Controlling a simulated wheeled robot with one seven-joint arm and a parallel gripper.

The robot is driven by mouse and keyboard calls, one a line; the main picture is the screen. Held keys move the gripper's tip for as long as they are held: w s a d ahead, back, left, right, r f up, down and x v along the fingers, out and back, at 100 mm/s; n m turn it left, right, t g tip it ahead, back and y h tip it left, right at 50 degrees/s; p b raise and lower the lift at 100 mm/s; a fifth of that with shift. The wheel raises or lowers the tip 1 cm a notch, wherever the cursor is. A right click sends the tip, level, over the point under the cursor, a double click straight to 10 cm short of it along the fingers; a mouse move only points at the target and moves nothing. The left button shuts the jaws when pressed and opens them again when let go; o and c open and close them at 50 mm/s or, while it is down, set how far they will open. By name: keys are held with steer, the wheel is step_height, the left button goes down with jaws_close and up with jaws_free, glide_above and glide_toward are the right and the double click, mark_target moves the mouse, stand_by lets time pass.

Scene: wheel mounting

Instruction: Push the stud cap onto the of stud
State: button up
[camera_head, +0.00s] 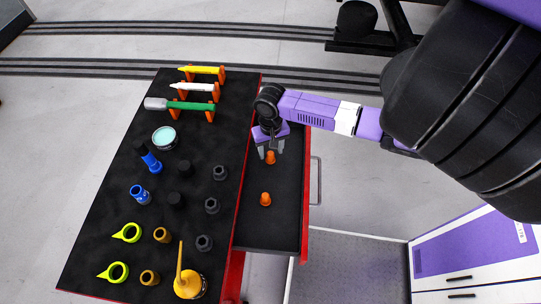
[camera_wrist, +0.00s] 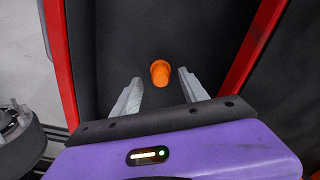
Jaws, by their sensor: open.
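My gripper (camera_head: 271,148) is over the open drawer (camera_head: 262,234) with its fingers pointing down. An orange stud cap (camera_head: 270,157) sits in the drawer right by the fingertips. In the wrist view the same orange cap (camera_wrist: 160,73) lies just beyond and between the two fingertips (camera_wrist: 158,83), apart from both. The fingers are spread and hold nothing. A second orange cap (camera_head: 265,199) stands in the drawer nearer the front. The stud is not clearly visible in either view.
Left of the drawer, the black tabletop (camera_head: 105,220) holds sockets, yellow-green rings (camera_head: 128,232), a yellow container (camera_head: 188,285) and a rack with a green-handled tool (camera_head: 190,105). Red drawer walls (camera_wrist: 258,40) flank the gripper. The drawer floor between the caps is clear.

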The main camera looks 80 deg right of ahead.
mark_target(270, 153)
steer(key=shift+f, duration=1.65)
jaws_close()
steer(key=shift+r, duration=0.15)
step_height(270, 153, up, 20)
steer(key=shift+p, duration=0.35)
steer(key=c, duration=0.7)
jaws_free()
jaws_close()
